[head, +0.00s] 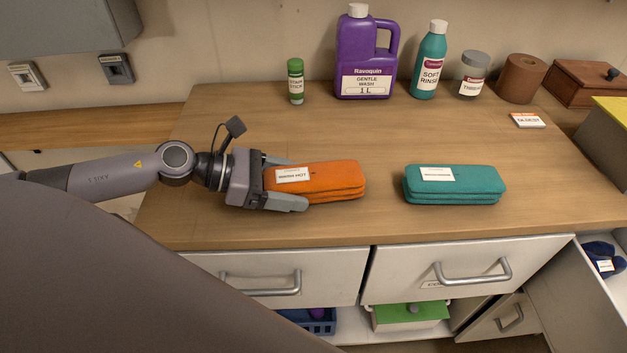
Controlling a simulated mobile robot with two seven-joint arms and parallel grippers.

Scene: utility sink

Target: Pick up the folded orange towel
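The folded orange towel (335,180) lies on the wooden counter, left of centre, with a white label on its top left. My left gripper (291,181) reaches it from the left. Its fingers are apart, one on the far side and one on the near side of the towel's left end. The near finger lies along the towel's front edge; I cannot tell whether either finger presses on it. The towel rests on the counter. My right gripper is not in view.
A folded teal towel (454,185) lies to the right, with bare counter between. Along the back stand a green-capped stick (295,82), a purple jug (364,58), a teal bottle (429,62), a jar (474,76) and a brown roll (521,78). Drawers (468,271) are below the front edge.

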